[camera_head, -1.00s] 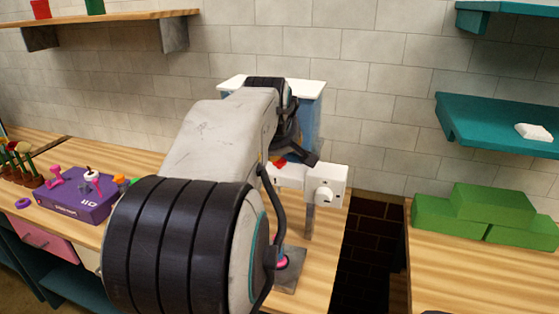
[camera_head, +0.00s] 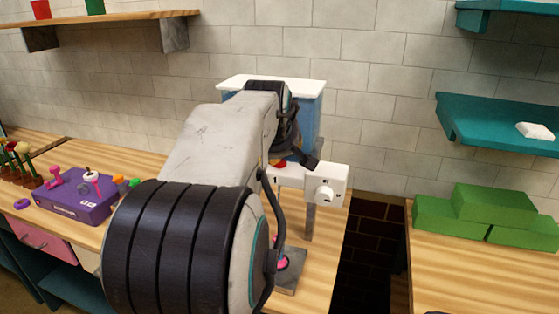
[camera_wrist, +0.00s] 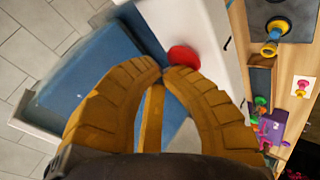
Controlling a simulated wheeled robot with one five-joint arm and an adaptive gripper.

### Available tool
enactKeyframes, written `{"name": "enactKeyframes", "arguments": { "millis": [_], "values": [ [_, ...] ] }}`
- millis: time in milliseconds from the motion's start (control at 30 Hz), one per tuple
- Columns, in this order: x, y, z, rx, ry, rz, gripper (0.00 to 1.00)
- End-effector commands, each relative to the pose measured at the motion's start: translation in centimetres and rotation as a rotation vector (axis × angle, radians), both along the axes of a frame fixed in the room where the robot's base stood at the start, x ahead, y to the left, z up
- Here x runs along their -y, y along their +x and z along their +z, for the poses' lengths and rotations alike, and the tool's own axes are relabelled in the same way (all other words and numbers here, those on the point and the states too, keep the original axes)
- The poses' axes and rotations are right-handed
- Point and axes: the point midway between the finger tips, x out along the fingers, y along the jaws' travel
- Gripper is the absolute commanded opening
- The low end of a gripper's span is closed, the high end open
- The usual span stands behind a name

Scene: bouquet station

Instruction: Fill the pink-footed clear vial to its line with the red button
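The red button (camera_wrist: 183,59) is on the dispenser's white front (camera_wrist: 205,35), just beyond my gripper's tips in the wrist view. My gripper (camera_wrist: 163,70) has its two yellow-brown fingers curved together with the tips meeting, and nothing shows between the tips. I cannot tell whether they touch the button. In the head view, a bit of red (camera_head: 280,163) shows beside my wrist. A pink foot (camera_head: 282,263) shows on the grey plate (camera_head: 291,272) below the dispenser, partly behind my arm. The clear vial body and its fill level cannot be made out.
The dispenser has a blue tank (camera_head: 310,115) and a white knob (camera_head: 325,194). A purple box (camera_head: 75,205) with small coloured items stands at left. Green blocks (camera_head: 490,210) lie on the right counter, past a dark gap (camera_head: 370,240). A teal shelf (camera_head: 490,125) is above.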

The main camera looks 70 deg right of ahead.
Motion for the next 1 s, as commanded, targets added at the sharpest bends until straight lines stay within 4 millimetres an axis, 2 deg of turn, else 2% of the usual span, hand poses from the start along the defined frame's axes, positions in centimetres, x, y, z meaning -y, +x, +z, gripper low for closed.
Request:
{"name": "enactKeyframes", "arguments": {
  "millis": [467,1000],
  "values": [
    [0.0,0.0,-0.2,-0.001,0.003,0.000,0.00],
    [0.0,0.0,1.9,-0.001,0.002,0.000,0.00]
  ]
}}
